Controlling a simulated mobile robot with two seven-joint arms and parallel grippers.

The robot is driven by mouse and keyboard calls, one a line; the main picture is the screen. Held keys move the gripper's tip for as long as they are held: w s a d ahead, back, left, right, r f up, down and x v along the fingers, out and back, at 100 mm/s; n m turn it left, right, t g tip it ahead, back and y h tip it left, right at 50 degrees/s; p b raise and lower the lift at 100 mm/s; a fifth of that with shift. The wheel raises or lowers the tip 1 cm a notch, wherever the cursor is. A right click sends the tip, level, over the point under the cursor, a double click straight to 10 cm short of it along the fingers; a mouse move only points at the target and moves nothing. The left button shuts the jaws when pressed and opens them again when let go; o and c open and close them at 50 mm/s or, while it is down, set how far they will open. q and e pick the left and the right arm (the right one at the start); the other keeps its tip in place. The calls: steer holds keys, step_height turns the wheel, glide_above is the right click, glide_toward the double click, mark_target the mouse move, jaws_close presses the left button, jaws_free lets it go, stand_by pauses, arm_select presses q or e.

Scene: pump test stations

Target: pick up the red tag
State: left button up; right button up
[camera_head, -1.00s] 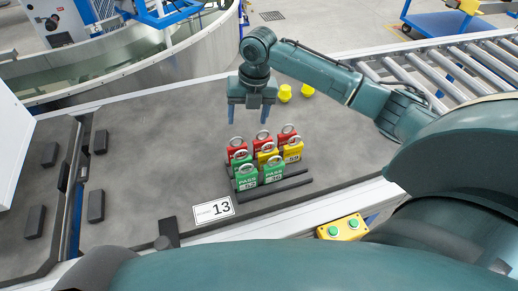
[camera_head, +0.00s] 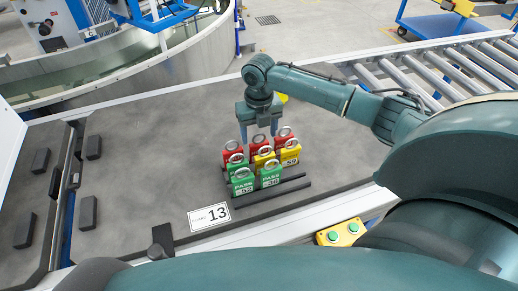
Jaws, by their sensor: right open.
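My left gripper is not in view.
Green tags (camera_head: 243,186) and yellow tags (camera_head: 290,155) crowd the dark rack (camera_head: 293,187). A card marked 13 (camera_head: 209,217) lies in front. Dark blocks (camera_head: 88,212) lie at the left. A roller conveyor (camera_head: 430,75) is at the right. The mat left of the rack is clear.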

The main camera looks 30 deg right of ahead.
step_height(320, 180, down, 3)
steer(key=shift+r, duration=0.2)
steer(key=shift+c, duration=0.5)
steer(key=c, duration=0.6)
steer(key=shift+r, duration=0.15)
steer(key=shift+c, duration=0.2)
